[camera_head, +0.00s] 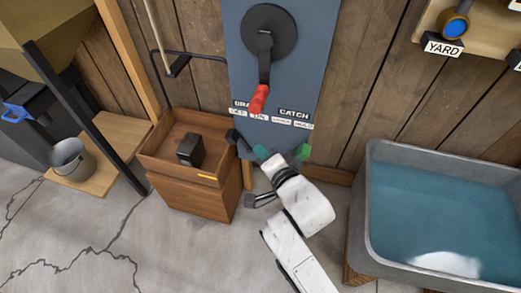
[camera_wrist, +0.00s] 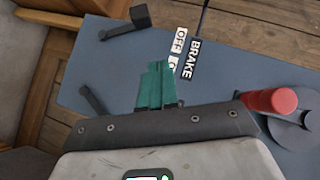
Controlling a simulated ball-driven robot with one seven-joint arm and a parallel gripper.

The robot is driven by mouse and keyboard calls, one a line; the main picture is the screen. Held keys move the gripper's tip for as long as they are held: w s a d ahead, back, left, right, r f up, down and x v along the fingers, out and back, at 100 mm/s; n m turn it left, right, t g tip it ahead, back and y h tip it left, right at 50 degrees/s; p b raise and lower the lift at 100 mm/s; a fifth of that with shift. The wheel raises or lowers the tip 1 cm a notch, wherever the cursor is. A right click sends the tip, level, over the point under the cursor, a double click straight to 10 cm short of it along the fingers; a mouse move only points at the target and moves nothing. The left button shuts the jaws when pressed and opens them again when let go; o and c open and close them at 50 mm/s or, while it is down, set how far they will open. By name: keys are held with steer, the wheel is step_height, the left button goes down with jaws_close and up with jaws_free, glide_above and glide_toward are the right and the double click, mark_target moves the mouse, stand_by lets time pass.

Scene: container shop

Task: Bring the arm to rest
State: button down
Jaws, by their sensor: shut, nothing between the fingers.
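My white arm reaches up from the bottom of the head view to the lower part of a blue-grey panel (camera_head: 285,75). My gripper (camera_head: 261,152) is at the panel's lower edge, below the red-handled brake lever (camera_head: 258,98). In the wrist view my gripper (camera_wrist: 157,85) has its teal fingers together, with nothing between them. The red handle (camera_wrist: 270,102) shows to the right of the fingers there, apart from them.
A wooden box (camera_head: 190,195) holding a black block (camera_head: 190,150) stands left of my gripper. A water-filled grey trough (camera_head: 375,225) is on the right. A bucket (camera_head: 70,160) stands far left. Cracked floor (camera_head: 120,250) is clear at the lower left.

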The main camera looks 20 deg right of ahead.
stand_by(0.3)
steer(key=s+d+f+n+g+h+p, duration=0.1)
steer(key=s+d+f+n+g+p, duration=0.15)
steer(key=s+d+g, duration=0.35)
steer(key=s+d+f+n+g+h+p, duration=0.1)
steer(key=s+d+n+p, duration=0.25)
steer(key=s, duration=0.45)
steer(key=s+d+n+g+p, duration=0.1)
steer(key=s+n+g, duration=0.2)
steer(key=s, duration=0.5)
steer(key=s+d+r+n+g+p, duration=0.1)
steer(key=s+n+g+p, duration=0.1)
steer(key=s, duration=0.6)
steer(key=shift+s+d+n+g, duration=0.25)
steer(key=shift+s+n+g, duration=0.1)
steer(key=shift+n+g, duration=0.5)
